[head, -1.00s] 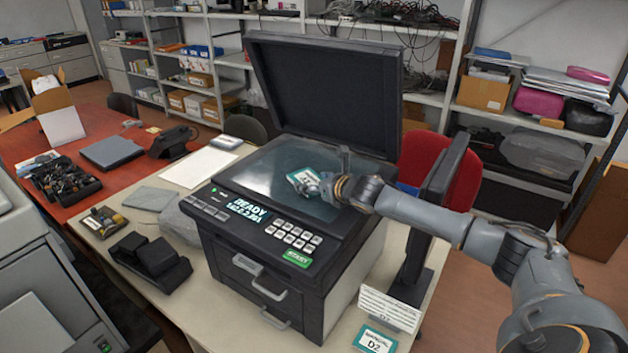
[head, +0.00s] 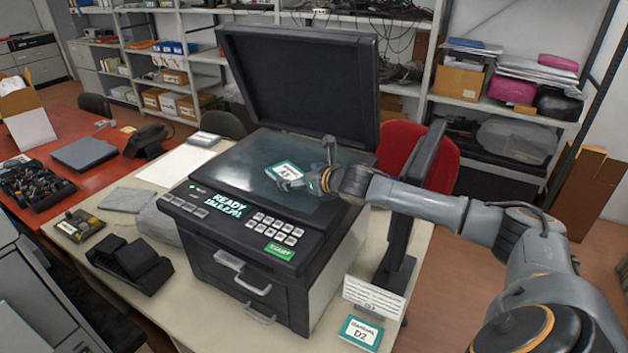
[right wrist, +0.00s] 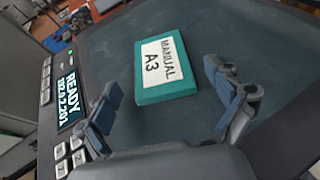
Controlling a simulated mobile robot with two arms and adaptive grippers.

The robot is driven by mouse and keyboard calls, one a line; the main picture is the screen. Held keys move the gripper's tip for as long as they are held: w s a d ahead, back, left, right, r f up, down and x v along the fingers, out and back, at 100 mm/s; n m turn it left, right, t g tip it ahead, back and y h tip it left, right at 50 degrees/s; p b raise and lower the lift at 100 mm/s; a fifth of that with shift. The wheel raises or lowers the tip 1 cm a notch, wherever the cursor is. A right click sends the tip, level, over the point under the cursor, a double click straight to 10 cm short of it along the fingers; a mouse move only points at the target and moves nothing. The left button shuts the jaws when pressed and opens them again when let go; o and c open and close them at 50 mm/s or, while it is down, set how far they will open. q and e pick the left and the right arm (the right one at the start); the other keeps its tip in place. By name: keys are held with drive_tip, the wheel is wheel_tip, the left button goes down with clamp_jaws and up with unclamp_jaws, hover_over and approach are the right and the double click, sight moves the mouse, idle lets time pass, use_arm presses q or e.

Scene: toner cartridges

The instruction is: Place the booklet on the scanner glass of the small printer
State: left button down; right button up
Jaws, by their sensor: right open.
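The small printer (head: 250,285) stands on the table with its lid (head: 300,85) raised and its display lit with READY. A teal booklet labelled MANUAL A3 (right wrist: 165,68) lies flat on the dark scanner glass (head: 240,158); it also shows in the head view (head: 284,170). My right gripper (head: 308,165) is open just above the glass, beside the booklet. In the right wrist view, its two fingers (right wrist: 165,98) are spread wide, with the booklet ahead of and between them, apart from both. My left gripper is not in view.
A second booklet labelled D2 (head: 361,332) lies on the table's front right, near a white label card (head: 374,298). A black tray-like device (head: 130,262) stands left of the printer. A red chair (head: 425,160) and shelves are behind.

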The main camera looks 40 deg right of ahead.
drive_tip(key=b+v, duration=0.2)
drive_tip(key=v, duration=0.5)
drive_tip(key=shift+s+d+b, duration=0.1)
drive_tip(key=shift+s+b, duration=0.2)
drive_tip(key=shift+s, duration=0.1)
drive_tip(key=shift+s+r, duration=0.4)
drive_tip(key=shift+s, duration=0.25)
